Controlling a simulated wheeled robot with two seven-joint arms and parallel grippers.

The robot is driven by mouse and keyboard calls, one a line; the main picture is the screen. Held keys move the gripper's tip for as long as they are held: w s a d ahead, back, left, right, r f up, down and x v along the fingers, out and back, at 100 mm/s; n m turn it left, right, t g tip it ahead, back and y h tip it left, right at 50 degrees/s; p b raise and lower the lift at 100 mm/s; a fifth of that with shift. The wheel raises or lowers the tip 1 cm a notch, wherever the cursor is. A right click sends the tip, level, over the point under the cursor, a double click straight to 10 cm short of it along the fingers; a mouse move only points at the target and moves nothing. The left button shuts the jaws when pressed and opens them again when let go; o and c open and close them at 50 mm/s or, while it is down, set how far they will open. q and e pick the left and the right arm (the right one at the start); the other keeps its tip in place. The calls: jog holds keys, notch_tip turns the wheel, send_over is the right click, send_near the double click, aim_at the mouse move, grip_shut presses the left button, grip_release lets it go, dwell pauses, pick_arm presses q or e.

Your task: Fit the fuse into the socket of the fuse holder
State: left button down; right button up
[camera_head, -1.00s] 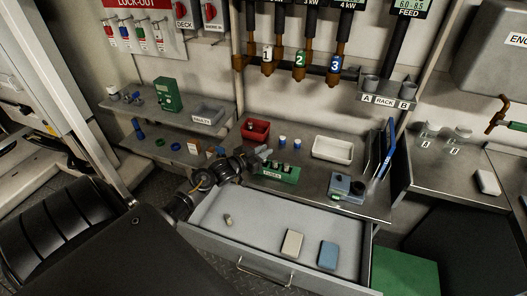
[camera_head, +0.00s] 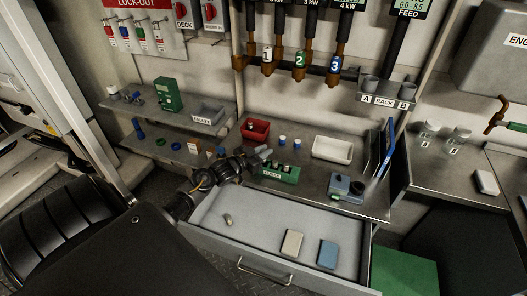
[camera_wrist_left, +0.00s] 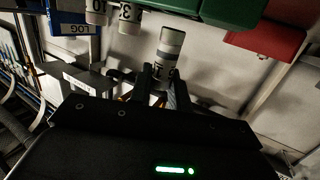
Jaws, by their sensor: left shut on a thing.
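The green fuse holder (camera_head: 279,175) stands on the steel bench just behind the open drawer. Small dark and light parts show along its top; its sockets are too small to read. My left gripper (camera_head: 263,154) is beside the holder, at its upper left. In the left wrist view, the left gripper (camera_wrist_left: 164,82) is shut on a pale grey-and-white cylindrical fuse (camera_wrist_left: 171,44). The fuse stands out past the fingertips, slightly tilted, apart from the green body (camera_wrist_left: 232,10) at the top. My right gripper is not in view.
Two white, blue-topped cylinders (camera_head: 283,140) stand behind the holder. A red bin (camera_head: 256,130) and a white tray (camera_head: 332,149) flank them. The open drawer (camera_head: 205,238) holds a beige block (camera_head: 292,243) and a blue block (camera_head: 328,254). A blue-grey device (camera_head: 346,187) stands at right.

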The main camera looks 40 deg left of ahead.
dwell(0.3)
pick_arm(q)
jog(key=shift+f+b, duration=1.45)
jog(key=shift+f, duration=0.65)
jog(key=c, duration=1.2)
grip_release()
jog(key=shift+c, duration=0.2)
jog(key=s+a+r+b, duration=0.1)
jog(key=s, duration=0.9)
jog(key=shift+s+r, duration=0.3)
jog(key=shift+s, duration=0.05)
jog(key=shift+s+a+f, duration=0.1)
